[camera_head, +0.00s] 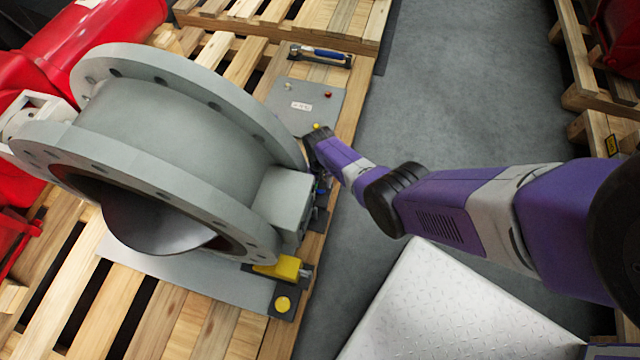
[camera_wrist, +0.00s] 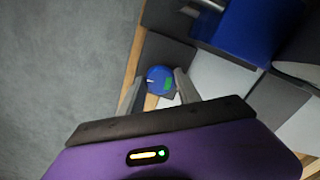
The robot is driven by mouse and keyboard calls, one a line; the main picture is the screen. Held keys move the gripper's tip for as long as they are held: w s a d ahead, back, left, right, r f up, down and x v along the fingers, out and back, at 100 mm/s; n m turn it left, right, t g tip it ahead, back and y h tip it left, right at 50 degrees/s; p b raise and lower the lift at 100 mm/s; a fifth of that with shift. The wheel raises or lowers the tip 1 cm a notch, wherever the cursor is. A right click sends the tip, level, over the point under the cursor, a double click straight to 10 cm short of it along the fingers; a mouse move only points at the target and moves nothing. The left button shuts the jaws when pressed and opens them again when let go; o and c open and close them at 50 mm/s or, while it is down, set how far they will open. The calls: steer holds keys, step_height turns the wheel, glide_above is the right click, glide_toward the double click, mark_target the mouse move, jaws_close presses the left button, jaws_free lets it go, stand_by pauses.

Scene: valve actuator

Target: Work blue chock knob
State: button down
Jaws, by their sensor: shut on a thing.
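The blue knob (camera_wrist: 159,78) is round, with a white mark and a green patch, and sits on a dark plate in the wrist view. My gripper (camera_wrist: 160,84) has one grey finger on each side of the knob and is shut on it. A larger blue block (camera_wrist: 258,28), which looks like the blue chock, lies up and right of the knob. In the head view my gripper is at the right side of the big grey flanged valve (camera_head: 180,140).
A yellow chock (camera_head: 277,267) and yellow knob (camera_head: 283,304) are at the valve's near corner. A grey panel (camera_head: 305,104) with small knobs and a blue-handled tool (camera_head: 322,53) lie farther back on the wooden pallet (camera_head: 170,325).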

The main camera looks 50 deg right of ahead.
steer(key=shift+s+f, duration=0.1)
steer(key=shift+s, duration=0.05)
steer(key=c, duration=0.8)
jaws_free()
steer(key=shift+c, duration=0.2)
step_height(320, 180, up, 8)
steer(key=p, duration=0.5)
